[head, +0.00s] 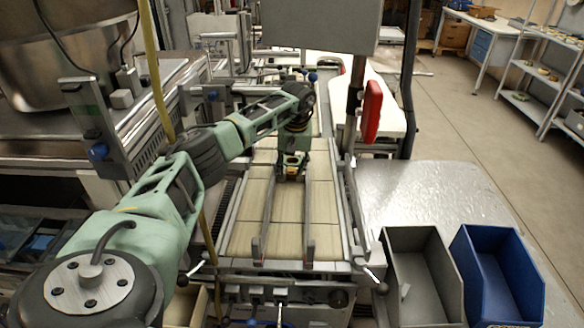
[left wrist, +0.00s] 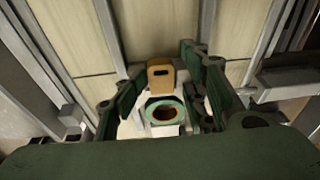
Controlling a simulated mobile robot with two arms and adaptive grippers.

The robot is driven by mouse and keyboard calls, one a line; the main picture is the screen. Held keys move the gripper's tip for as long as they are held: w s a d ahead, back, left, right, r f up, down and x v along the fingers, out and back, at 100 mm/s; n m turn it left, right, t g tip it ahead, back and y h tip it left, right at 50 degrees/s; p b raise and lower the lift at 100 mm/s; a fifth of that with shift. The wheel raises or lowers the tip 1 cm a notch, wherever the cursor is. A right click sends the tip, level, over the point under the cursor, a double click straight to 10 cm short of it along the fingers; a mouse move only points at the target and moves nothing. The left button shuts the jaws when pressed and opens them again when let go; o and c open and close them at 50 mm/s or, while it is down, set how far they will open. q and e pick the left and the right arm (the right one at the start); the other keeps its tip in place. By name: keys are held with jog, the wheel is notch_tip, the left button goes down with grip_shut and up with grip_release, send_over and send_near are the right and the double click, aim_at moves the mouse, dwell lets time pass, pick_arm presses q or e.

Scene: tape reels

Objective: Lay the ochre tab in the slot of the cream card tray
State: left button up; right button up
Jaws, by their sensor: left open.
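The ochre tab (left wrist: 161,80), a small flat piece with a dark slit, lies between the fingertips of my left gripper (left wrist: 163,84) in the left wrist view. The left gripper is open, with a finger on each side of the tab and gaps between. Just nearer the camera is a teal ring (left wrist: 151,103) with a dark opening, on a whitish piece (left wrist: 140,127). I cannot tell whether that piece is the cream card tray. In the head view the left gripper (head: 292,174) is low over the conveyor, small and partly hidden by its own arm. My right gripper is not in view.
The pale conveyor belt (head: 243,231) has grey rails along it. A grey bin (head: 411,240) and a blue bin (head: 490,243) stand at the right. The near belt is clear.

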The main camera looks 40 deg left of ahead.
aim_at(295, 174)
pick_arm(q)
jog(key=shift+r, duration=0.35)
notch_tip(295, 174, up, 12)
jog(key=d+b, duration=0.1)
jog(key=shift+s+d+r+b, duration=0.2)
jog(key=shift+s+r+b, duration=0.05)
jog(key=shift+b, duration=0.05)
dwell(0.6)
